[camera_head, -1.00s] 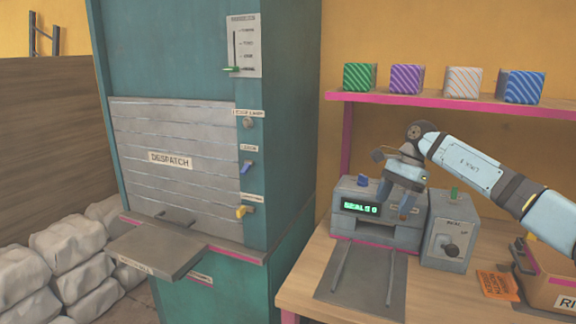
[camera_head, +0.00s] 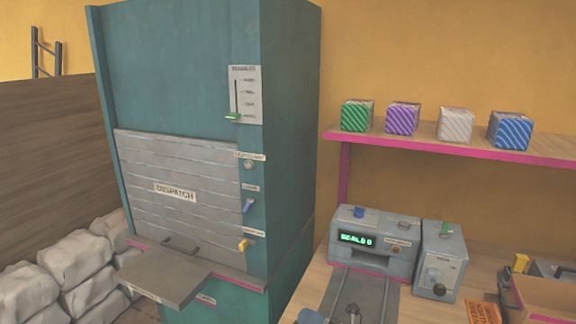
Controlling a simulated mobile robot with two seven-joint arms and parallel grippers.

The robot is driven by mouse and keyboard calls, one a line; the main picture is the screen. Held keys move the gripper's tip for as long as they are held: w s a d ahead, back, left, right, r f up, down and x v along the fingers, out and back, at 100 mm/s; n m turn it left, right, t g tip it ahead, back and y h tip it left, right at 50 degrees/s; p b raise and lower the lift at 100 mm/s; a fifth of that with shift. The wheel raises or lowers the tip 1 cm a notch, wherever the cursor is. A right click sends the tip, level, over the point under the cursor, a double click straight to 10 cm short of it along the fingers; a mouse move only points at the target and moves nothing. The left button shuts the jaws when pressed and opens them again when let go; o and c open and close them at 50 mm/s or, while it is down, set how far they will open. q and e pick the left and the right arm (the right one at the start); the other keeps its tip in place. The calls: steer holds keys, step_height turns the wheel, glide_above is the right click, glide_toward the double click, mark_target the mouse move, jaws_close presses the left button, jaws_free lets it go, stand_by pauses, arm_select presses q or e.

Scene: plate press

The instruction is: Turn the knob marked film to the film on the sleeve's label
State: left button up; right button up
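A grey control box (camera_head: 439,262) stands on the table at the right. Its front carries a small label too blurred to read, and a round knob (camera_head: 433,275) with a dark ball (camera_head: 438,289) below it; I cannot tell whether this is the knob marked film. A green piece sits on top of the box. Beside it is the grey press (camera_head: 374,240) with a green display and a blue button. No sleeve label is readable. Only bits of my arm show at the bottom edge; neither gripper's fingertips can be seen.
A pink-edged shelf (camera_head: 470,148) holds several striped blocks: green (camera_head: 357,116), purple (camera_head: 402,118), pale (camera_head: 455,124) and blue (camera_head: 509,130). An orange card (camera_head: 484,313) and a cardboard box (camera_head: 545,298) lie at the right. A teal despatch cabinet (camera_head: 290,130) stands left.

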steer(key=s+d+f+m+h+p, duration=0.3)
steer(key=s+d+m+h, duration=0.2)
steer(key=s+m, duration=0.3)
steer(key=s+d+f+m+t+h+p, duration=0.1)
steer(key=s+d+f+m+h+p, duration=0.2)
steer(key=s+m, duration=0.6)
steer(key=s+d+f+m+h+p, duration=0.2)
steer(key=s+d+f+m+h, duration=0.2)
steer(key=s+d+m+h, duration=0.4)
steer(key=m, duration=0.5)
steer(key=shift+s+f+m+t+p, duration=0.25)
steer(key=shift+f+m+t+p, duration=0.05)
steer(key=shift+f+m+p, duration=0.1)
